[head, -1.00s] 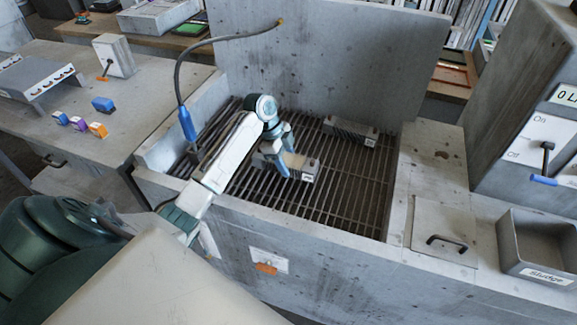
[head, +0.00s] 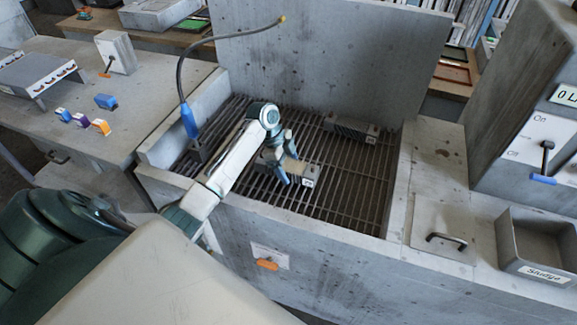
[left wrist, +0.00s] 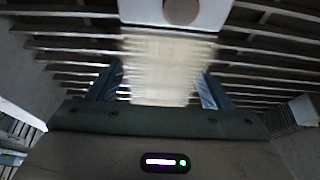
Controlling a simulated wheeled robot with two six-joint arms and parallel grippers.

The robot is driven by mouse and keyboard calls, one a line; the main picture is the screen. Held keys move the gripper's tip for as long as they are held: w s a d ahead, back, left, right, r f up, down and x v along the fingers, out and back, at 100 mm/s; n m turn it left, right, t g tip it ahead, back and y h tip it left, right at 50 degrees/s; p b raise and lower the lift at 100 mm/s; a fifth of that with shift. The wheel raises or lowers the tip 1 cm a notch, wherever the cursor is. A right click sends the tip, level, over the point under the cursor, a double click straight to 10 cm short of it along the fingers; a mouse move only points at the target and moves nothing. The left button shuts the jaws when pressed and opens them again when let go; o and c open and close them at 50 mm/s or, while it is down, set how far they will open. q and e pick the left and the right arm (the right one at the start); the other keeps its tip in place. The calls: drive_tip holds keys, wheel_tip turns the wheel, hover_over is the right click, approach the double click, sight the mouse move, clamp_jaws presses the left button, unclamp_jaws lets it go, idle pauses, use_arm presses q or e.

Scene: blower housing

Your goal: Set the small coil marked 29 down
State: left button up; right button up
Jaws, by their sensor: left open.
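A small pale coil with a white, labelled end (head: 306,179) is on the slatted grate of the grey basin, and its label is too small to read. My left gripper (head: 285,165) is at the coil's left part, with its fingers down on either side. In the left wrist view the coil (left wrist: 165,65) lies between the two blue-grey fingers (left wrist: 157,88), which are open with gaps on both sides. The coil's white end has a round copper-coloured spot. My right gripper is not in view.
A second, darker finned coil (head: 352,130) lies at the back of the grate (head: 335,200). A blue-handled hose (head: 188,122) stands at the basin's left side. A grey Sludge bin (head: 540,245) is at the right. The grate's front right is clear.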

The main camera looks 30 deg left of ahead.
use_arm(q)
drive_tip(key=shift+a+r, duration=0.15)
drive_tip(key=shift+r, duration=0.1)
drive_tip(key=b+v, duration=0.3)
drive_tip(key=v, duration=0.7)
drive_tip(key=shift+a+r, duration=0.15)
drive_tip(key=shift+r, duration=0.05)
drive_tip(key=shift+s+a+r, duration=0.1)
drive_tip(key=shift+a+r, duration=0.05)
drive_tip(key=shift+r, duration=0.35)
drive_tip(key=shift+c, duration=0.2)
idle(0.8)
